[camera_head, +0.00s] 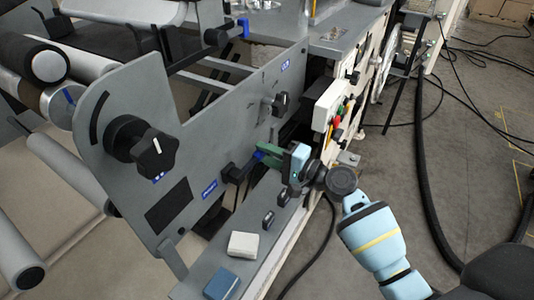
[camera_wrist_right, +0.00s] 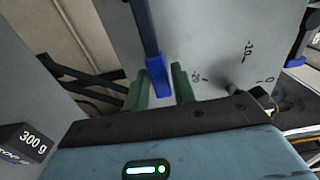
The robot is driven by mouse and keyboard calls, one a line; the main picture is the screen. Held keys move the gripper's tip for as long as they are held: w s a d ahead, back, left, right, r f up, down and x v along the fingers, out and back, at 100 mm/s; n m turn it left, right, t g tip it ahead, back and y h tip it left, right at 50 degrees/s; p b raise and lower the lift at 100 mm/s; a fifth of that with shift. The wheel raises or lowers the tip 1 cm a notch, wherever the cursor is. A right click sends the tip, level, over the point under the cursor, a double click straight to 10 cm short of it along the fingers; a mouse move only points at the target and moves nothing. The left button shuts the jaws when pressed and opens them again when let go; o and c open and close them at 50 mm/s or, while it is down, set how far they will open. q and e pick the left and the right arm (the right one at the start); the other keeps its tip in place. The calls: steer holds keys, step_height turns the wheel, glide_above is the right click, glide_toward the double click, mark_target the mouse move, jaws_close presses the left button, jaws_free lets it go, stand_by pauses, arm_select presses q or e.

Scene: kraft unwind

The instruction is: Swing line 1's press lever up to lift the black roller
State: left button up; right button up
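A dark press lever with a blue tip (camera_head: 258,155) sticks out of the grey side plate, from a black hub (camera_head: 231,173) above a small blue label. My right gripper (camera_head: 266,154), with green fingers, is at this tip. In the right wrist view the blue tip (camera_wrist_right: 158,78) lies between the fingers of the right gripper (camera_wrist_right: 160,88) and about fills the gap; contact is hard to make out. A black-covered roller (camera_head: 30,55) shows at the upper left; I cannot tell whether this lever moves it. My left gripper is out of view.
A black star knob (camera_head: 155,157) and a smaller knob (camera_head: 280,104) stand out from the plate. Another blue-tipped lever (camera_head: 243,26) is higher up. A white block (camera_head: 243,245) and a blue block (camera_head: 221,284) lie on the lower ledge. A button box (camera_head: 336,107) is close by.

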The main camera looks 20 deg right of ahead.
jaws_close()
steer(key=shift+r, duration=0.1)
